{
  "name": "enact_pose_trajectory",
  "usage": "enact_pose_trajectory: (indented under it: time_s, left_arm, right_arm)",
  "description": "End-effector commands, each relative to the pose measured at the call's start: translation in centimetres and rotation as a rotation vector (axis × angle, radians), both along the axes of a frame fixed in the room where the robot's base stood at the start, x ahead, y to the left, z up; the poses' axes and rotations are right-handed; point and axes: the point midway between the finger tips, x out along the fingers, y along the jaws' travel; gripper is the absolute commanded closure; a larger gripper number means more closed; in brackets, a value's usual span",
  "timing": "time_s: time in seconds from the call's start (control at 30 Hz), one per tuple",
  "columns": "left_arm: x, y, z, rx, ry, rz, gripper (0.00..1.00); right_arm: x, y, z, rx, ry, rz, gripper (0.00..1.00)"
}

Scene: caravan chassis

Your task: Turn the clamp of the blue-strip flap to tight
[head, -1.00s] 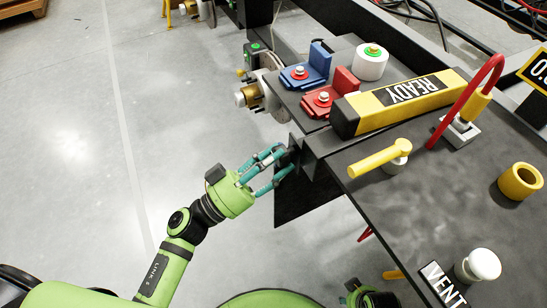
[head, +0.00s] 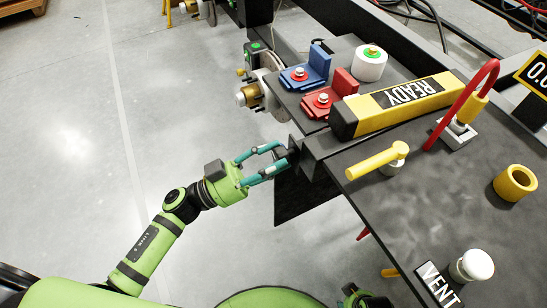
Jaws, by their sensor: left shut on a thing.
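My left gripper (head: 282,160) reaches in from the left to the near-left edge of the dark chassis top. Its teal fingers are shut on a small dark part (head: 291,154) at that edge, which I take to be the clamp. The fingers cover much of it, so I cannot read whether it stands tight or loose. A dark panel (head: 292,197) hangs below the edge beside the fingers, perhaps the flap. No blue strip shows on it from here.
A blue bracket (head: 318,66) and a red bracket (head: 339,90) stand on the top behind the gripper. Nearby are a yellow READY bar (head: 400,103), a yellow lever (head: 378,160), a red hook (head: 478,88) and a yellow ring (head: 518,182). The floor at left is clear.

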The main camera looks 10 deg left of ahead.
Motion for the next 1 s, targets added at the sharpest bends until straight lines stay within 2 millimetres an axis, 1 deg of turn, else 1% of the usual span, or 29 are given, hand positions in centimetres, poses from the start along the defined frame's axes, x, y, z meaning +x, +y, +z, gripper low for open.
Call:
enact_pose_trajectory:
  time_s: [0.03,0.6,0.63,0.67,0.9,1.0]
  left_arm:
    - [0.33,0.28,0.91,-0.003,-0.025,0.006,0.9]
    - [0.31,0.24,0.91,0.016,-0.055,0.005,0.9]
    - [0.31,0.24,0.91,0.016,-0.055,0.005,0.49]
    - [0.31,0.24,0.91,0.016,-0.055,0.005,0.37]
    - [0.19,0.15,0.56,0.02,-0.048,0.002,0.36]
    - [0.07,0.28,0.36,0.022,-0.046,0.002,0.36]
  right_arm:
    - [0.03,0.04,0.07,0.001,-0.001,0.0,0.51]
    - [-0.22,0.08,-0.19,0.002,0.0,0.001,0.51]
    - [-0.22,0.08,-0.19,0.002,0.001,0.001,0.51]
    - [-0.23,0.09,-0.19,0.002,0.001,0.001,0.51]
    - [-0.13,0.15,-0.07,0.002,-0.002,0.001,0.51]
    - [-0.39,0.36,-0.08,0.007,0.002,0.001,0.51]
